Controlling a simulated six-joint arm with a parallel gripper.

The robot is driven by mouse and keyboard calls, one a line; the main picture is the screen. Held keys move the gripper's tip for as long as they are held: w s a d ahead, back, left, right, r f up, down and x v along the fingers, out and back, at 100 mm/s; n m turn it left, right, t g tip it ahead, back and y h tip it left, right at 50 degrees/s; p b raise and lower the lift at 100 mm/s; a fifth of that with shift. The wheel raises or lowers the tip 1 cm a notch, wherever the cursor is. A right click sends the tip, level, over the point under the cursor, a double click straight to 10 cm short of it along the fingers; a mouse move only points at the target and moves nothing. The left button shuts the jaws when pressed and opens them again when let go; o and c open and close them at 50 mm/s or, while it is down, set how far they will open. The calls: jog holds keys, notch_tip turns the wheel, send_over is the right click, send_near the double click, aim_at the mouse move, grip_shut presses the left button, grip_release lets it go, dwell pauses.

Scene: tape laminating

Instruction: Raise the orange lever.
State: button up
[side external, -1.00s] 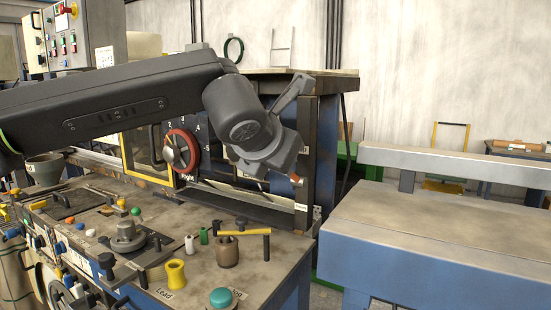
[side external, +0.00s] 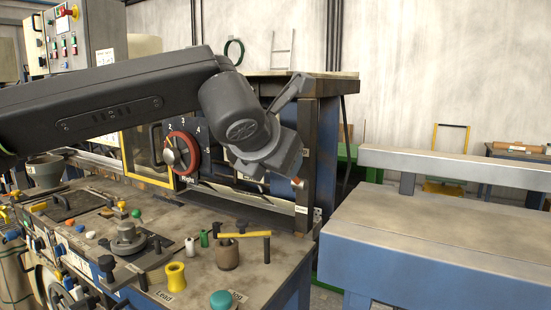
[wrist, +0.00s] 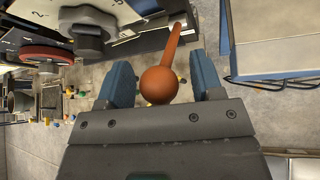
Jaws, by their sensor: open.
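The orange lever (wrist: 160,84) has a round ball knob and a thin rod. In the wrist view the knob lies between the two blue fingers of my gripper (wrist: 162,78), with a gap visible on each side. The rod runs up and away from the knob, toward the top. The fingers are open. In the side view my gripper (side external: 284,168) is at the right end of the machine, and a small orange bit of the lever (side external: 298,182) shows just beyond it. The rest of the lever is hidden there.
A red-rimmed dial (side external: 183,153) is on the machine front, left of my gripper. A grey-topped blue bench (side external: 440,220) stands at the right.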

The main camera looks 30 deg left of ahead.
jog(key=v, duration=1.3)
jog(key=shift+a+f, duration=0.1)
